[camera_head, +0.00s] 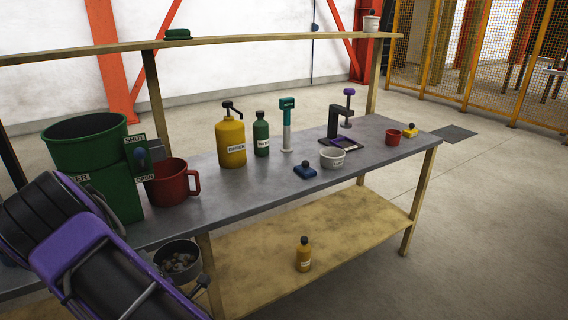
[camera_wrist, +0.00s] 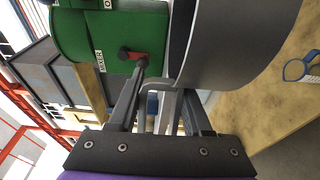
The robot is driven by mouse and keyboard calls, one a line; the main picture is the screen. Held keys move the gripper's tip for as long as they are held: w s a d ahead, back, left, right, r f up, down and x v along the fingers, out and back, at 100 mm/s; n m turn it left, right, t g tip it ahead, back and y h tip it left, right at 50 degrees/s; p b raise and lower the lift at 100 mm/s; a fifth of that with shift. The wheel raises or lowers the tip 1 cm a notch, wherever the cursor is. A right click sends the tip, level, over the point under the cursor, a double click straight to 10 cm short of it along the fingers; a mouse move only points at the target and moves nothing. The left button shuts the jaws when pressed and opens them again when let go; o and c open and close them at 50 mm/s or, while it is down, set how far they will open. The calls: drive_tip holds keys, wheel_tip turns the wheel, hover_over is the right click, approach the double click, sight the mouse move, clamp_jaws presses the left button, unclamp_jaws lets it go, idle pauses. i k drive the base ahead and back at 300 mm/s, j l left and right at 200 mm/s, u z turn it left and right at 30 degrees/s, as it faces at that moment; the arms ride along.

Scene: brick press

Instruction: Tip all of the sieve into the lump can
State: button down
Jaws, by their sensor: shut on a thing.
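My gripper (camera_wrist: 163,100) is shut on the handle of a grey round vessel (camera_wrist: 245,35), which I take to be the sieve. In the head view this sieve (camera_head: 160,256) hangs at the lower left, in front of the bench, roughly upright, with several grey lumps (camera_head: 180,262) in it. My purple wrist covers part of that area. I cannot tell which vessel is the lump can. A small white labelled bowl (camera_head: 332,157) stands mid-bench. A blue-rimmed round thing (camera_wrist: 287,70) with a white label shows at the wrist view's right edge.
A green mixer (camera_head: 110,190) and red jug (camera_head: 166,185) stand at the bench's left. A yellow pump bottle (camera_head: 231,143), green bottle (camera_head: 261,135), dark press (camera_head: 333,122) and red cup (camera_head: 393,136) stand further right. The lower shelf (camera_head: 350,225) is mostly bare, with an orange bottle (camera_head: 304,256).

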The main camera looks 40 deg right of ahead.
sight(331, 158)
drive_tip(key=z, duration=2.05)
drive_tip(key=i+l, duration=0.2)
drive_tip(key=i, duration=0.15)
drive_tip(key=i+l+z, duration=0.1)
drive_tip(key=i+l, duration=0.15)
drive_tip(key=i, duration=0.15)
